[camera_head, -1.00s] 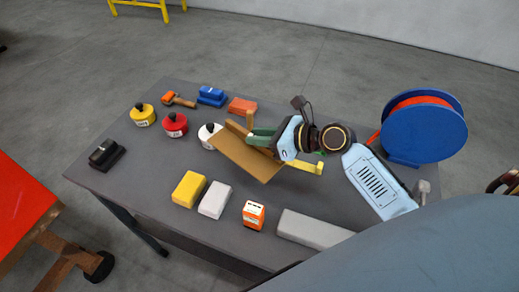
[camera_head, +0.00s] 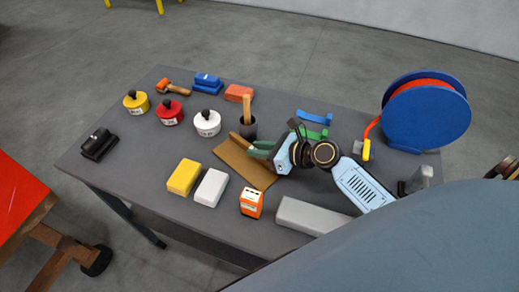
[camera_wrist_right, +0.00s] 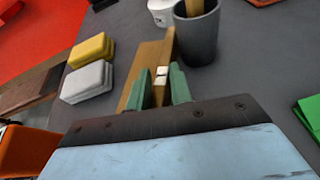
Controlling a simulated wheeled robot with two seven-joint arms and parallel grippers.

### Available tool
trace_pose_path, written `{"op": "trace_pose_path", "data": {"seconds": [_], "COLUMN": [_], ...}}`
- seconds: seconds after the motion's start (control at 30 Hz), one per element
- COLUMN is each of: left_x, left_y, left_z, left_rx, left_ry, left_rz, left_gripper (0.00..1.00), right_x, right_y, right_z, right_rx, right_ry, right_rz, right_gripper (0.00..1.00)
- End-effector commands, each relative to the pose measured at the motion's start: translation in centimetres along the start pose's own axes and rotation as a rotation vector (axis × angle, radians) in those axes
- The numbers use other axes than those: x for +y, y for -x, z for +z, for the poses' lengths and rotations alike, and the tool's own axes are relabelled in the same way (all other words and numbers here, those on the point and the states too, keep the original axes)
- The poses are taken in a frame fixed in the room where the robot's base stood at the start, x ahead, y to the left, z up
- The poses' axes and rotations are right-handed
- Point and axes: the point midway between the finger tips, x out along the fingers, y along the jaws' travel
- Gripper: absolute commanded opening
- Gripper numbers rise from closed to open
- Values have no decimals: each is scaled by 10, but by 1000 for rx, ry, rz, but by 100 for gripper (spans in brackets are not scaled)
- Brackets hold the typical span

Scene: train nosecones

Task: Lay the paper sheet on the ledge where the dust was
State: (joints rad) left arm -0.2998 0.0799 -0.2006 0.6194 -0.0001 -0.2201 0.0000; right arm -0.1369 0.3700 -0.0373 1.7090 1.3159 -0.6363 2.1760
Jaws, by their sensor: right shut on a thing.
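I cannot tell whether the sheet touches the table. The black cup stands just beyond it. My left gripper is not in view.
The grey table (camera_head: 135,185) holds yellow (camera_head: 184,177) and white (camera_head: 211,187) blocks, an orange box (camera_head: 251,203), several knobbed pots, a black cup (camera_head: 247,128) and a blue reel (camera_head: 428,112). A long grey bar (camera_head: 312,216) lies at the front. A red surface (camera_head: 18,205) is at the left.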

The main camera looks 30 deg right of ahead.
Motion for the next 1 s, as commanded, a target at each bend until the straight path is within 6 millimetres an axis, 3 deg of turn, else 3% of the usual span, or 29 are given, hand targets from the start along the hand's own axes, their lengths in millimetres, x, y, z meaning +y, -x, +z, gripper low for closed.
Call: {"op": "trace_pose_path", "data": {"seconds": [0.13, 0.17, 0.33, 0.67, 0.77, 1.0], "left_x": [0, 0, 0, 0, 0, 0], "left_y": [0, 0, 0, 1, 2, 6], "left_z": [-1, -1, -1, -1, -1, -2], "left_rx": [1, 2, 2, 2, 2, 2], "left_ry": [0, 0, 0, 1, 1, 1], "left_rz": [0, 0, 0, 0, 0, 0], "left_gripper": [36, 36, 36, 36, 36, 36], "right_x": [0, 0, 0, 0, 0, 1], "right_y": [0, 0, 0, 3, 15, 66], "right_z": [-1, -1, -1, 1, 0, 0], "right_rx": [0, 0, 0, 1, 2, 4], "right_ry": [0, 0, 0, 1, -1, 2], "right_rz": [0, 0, 0, 0, 0, 2], "right_gripper": [0, 24, 44, 44, 44, 44]}}
